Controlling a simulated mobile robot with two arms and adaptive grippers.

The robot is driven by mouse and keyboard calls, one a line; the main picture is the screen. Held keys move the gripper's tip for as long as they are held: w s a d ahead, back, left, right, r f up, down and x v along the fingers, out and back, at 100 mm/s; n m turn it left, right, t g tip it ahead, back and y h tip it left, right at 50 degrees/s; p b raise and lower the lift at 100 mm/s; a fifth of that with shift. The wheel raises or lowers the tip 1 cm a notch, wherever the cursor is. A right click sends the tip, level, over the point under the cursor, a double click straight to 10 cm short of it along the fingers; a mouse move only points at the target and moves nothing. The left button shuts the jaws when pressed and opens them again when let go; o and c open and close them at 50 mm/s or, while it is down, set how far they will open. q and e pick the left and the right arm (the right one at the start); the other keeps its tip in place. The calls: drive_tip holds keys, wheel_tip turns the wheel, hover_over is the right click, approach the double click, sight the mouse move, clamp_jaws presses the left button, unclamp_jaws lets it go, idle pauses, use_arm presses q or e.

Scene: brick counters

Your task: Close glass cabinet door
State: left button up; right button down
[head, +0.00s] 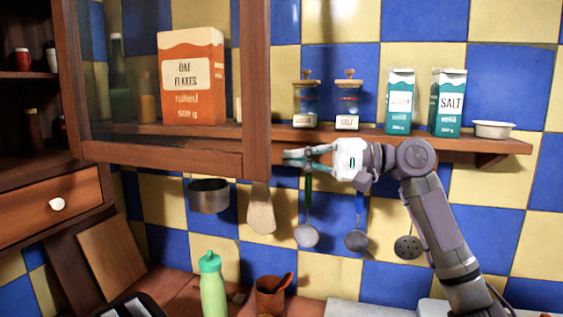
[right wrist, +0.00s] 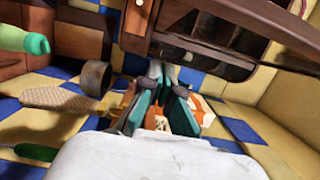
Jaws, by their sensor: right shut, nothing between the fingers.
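The glass cabinet door (head: 256,90) has a brown wooden frame and stands open, swung out to the right of the cabinet (head: 28,120). Its glass pane shows the shelf items behind it. My right gripper (head: 296,157) is shut and empty, with its teal fingers pointing left, close beside the lower right corner of the door frame. I cannot tell whether they touch. In the right wrist view the shut fingers (right wrist: 163,85) reach toward the brown door frame (right wrist: 225,65). My left gripper is not in view.
A wall shelf (head: 430,143) holds an oat flakes box (head: 190,95), glass jars, cartons including salt (head: 447,105), and a small white bowl (head: 494,129). Utensils and a pot (head: 209,196) hang below. A green bottle (head: 212,285) stands on the counter. The open cabinet has shelves and a drawer (head: 50,208).

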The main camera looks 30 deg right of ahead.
sight(240, 162)
drive_tip(key=a+p, duration=0.1)
drive_tip(key=a, duration=0.2)
drive_tip(key=w+a+p, duration=0.1)
drive_tip(key=a, duration=0.2)
drive_tip(key=w+a+p, duration=0.1)
drive_tip(key=a+p, duration=0.1)
drive_tip(key=a, duration=0.1)
drive_tip(key=shift+w+a+r, duration=0.1)
drive_tip(key=shift+a+r, duration=0.1)
drive_tip(key=shift+a, duration=0.2)
drive_tip(key=shift+s+a, duration=0.1)
drive_tip(key=shift+s, duration=0.1)
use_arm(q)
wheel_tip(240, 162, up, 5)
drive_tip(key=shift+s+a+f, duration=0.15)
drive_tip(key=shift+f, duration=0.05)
use_arm(e)
drive_tip(key=shift+w+f, duration=0.1)
drive_tip(key=shift+w, duration=0.1)
